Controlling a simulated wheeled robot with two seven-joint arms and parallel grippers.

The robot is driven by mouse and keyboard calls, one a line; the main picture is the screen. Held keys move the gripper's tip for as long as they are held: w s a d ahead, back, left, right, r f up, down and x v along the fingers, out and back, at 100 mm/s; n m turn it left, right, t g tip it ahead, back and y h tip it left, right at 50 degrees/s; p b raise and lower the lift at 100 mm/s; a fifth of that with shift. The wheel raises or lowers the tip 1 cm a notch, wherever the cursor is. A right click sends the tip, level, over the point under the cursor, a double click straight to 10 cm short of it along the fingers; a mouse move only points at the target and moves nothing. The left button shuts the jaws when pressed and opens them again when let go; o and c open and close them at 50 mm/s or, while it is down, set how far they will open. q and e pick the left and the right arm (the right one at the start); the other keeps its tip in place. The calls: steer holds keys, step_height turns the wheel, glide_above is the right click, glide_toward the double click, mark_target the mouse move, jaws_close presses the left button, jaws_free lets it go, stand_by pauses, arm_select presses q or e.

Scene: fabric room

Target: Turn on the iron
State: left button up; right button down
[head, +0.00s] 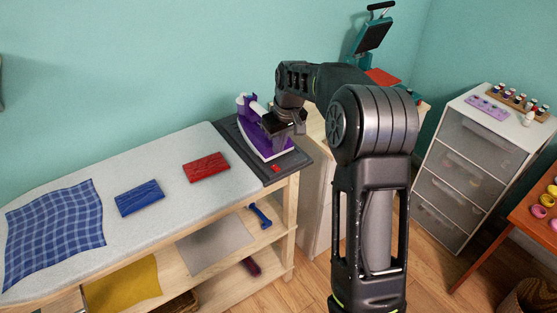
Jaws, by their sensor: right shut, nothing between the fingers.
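A purple and white iron (249,129) stands on a dark pad (229,137) at the right end of the ironing table. A small red spot (276,168), perhaps a switch or light, shows on the pad's front edge. My right arm reaches in from the front right, and my right gripper (274,128) is shut and empty at the iron's right side. It hides part of the iron. I cannot tell whether it touches the iron. My left gripper is not in view.
A red folded cloth (206,167), a blue one (139,198) and a blue checked cloth (55,238) lie on the grey ironing table (180,214). Shelves below hold a yellow cloth (122,287). A drawer unit (470,165) stands right. A teal heat press (371,38) stands behind my arm.

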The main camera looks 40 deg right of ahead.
mark_target(277, 169)
steer(key=x, duration=0.3)
steer(key=s+p+x, duration=0.1)
steer(key=x, duration=0.2)
steer(key=shift+s+f, duration=0.1)
steer(key=shift+f, duration=0.4)
steer(key=shift+s+f+b, duration=0.15)
steer(key=shift+f+b, duration=0.5)
steer(key=shift+b, duration=0.1)
steer(key=shift+r+p, duration=0.35)
steer(key=shift+p, duration=0.05)
steer(key=shift+w+r, duration=0.3)
steer(key=shift+w, duration=0.5)
